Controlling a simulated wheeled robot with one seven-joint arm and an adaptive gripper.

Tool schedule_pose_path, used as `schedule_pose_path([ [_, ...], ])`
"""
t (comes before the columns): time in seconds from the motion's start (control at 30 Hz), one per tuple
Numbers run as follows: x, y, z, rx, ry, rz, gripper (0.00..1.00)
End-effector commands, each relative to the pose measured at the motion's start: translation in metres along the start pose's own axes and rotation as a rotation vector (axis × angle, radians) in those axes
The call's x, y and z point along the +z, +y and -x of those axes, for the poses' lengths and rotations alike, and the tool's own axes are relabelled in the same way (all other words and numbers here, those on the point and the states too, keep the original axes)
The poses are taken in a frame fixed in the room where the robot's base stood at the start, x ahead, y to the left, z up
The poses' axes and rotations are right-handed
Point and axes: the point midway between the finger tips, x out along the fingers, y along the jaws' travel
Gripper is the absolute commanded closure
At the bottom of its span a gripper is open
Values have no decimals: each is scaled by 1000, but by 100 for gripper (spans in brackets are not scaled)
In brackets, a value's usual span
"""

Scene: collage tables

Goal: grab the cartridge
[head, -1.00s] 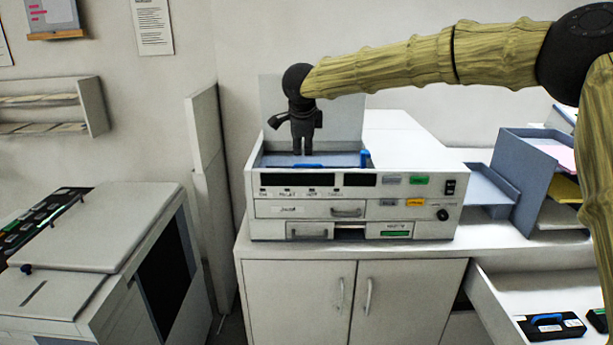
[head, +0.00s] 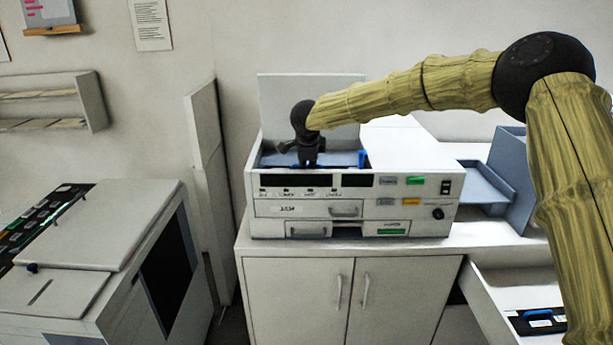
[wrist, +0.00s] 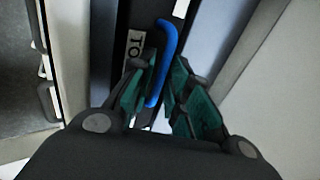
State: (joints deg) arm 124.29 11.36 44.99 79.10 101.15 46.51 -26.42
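The cartridge (wrist: 135,45) is a dark block with a white label reading "TO" and a blue bar handle (wrist: 166,40). It sits in the open top of the white machine (head: 405,170); in the head view the front wall and my gripper hide it. My gripper (head: 308,166) points down into that opening. In the wrist view my gripper's (wrist: 163,78) green-padded fingers are spread, one on each side of the blue handle. The left finger looks close to the handle; whether it touches I cannot tell.
The machine's raised lid (head: 320,90) stands behind my gripper. A blue tab (head: 361,158) is at the opening's right. Another dark cartridge with a blue handle (head: 538,321) lies in an open drawer at lower right. A blue-grey tray (head: 482,190) stands right of the machine.

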Motion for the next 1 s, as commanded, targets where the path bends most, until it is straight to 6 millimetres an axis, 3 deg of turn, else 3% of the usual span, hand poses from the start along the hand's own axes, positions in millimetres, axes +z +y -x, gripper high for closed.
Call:
schedule_pose_path([
  [0.13,0,0,0,0,0,0,81],
  [0.23,0,0,0,0,0,0,99],
  [0.77,0,-1,1,-1,0,0,100],
  [1.0,0,-12,16,-3,-1,-2,100],
])
